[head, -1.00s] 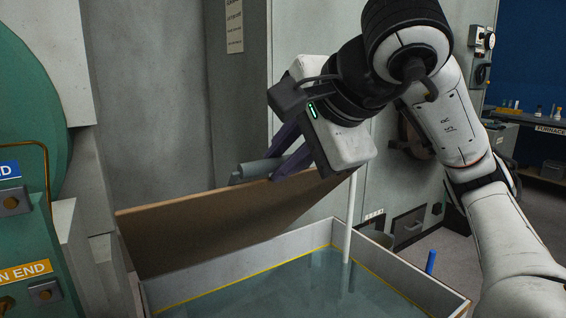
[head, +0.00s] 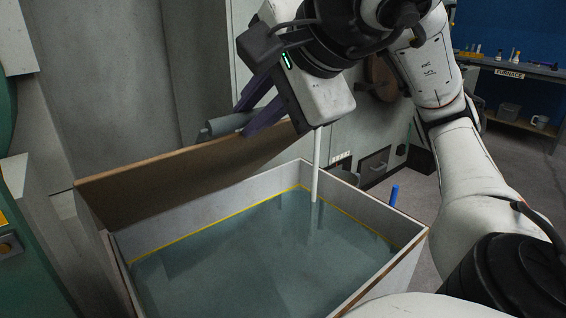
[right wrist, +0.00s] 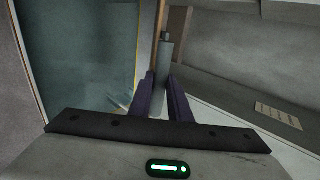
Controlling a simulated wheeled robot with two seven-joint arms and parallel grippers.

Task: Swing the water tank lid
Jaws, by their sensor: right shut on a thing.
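The water tank (head: 395,262) is an open box with pale walls, a yellow line inside and blue-green water. Its brown lid (head: 180,185) stands raised and tilted along the tank's far-left edge. A grey cylindrical handle (head: 222,126) sits at the lid's upper edge. My right gripper (head: 250,112) has its purple fingers shut on the handle. In the right wrist view the fingers close around the grey handle (right wrist: 164,62), with the water to the left. My left gripper is not in view.
A white rod (head: 316,165) stands upright at the tank's far wall. A blue peg (head: 394,195) is beyond the right wall. Green machinery (head: 8,120) is at the far left, and a grey wall is close behind the lid.

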